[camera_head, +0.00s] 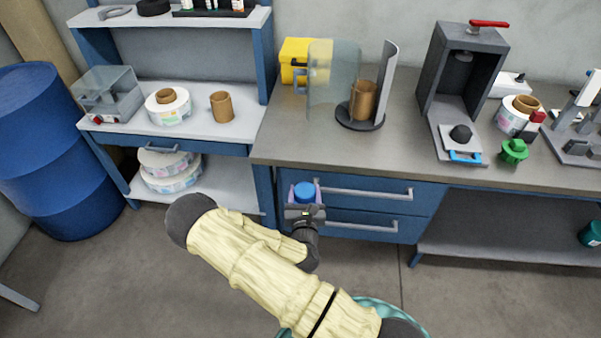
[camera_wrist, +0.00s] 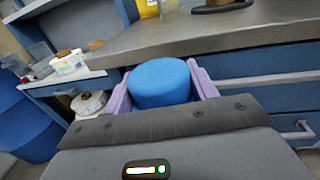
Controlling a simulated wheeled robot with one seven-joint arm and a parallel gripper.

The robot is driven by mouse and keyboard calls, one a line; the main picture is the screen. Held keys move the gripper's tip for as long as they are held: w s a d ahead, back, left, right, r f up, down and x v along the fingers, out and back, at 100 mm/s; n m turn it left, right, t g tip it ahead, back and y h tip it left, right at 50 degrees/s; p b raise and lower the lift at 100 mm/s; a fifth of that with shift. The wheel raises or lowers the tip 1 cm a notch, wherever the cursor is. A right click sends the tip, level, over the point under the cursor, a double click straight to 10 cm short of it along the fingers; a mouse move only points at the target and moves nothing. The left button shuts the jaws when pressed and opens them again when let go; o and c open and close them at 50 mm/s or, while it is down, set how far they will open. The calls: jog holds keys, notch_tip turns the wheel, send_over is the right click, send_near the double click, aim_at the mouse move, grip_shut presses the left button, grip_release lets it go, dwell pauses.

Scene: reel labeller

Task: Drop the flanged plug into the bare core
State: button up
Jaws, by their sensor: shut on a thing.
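My gripper (camera_head: 305,192) is shut on a blue round plug, held in front of the bench drawers, below the worktop edge. In the wrist view the blue plug (camera_wrist: 160,83) sits between the lilac fingers with its flat top showing; its lower part and any flange are hidden. A bare brown core (camera_head: 221,107) stands upright on the left shelf, apart from the gripper.
A labelled reel (camera_head: 168,107) and a clear-lidded box (camera_head: 107,95) share the left shelf. A yellow case (camera_head: 300,60), a grey press (camera_head: 462,85) and a green knobbed piece (camera_head: 514,151) stand on the worktop (camera_head: 400,140). A blue drum (camera_head: 50,150) stands far left.

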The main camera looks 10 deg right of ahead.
jog(key=s+d+f+n+y, duration=0.2)
jog(key=s+f, duration=0.3)
jog(key=f, duration=0.4)
jog(key=shift+d+f+y, duration=0.4)
jog(key=shift+d+y, duration=0.1)
jog(key=shift+y, duration=0.2)
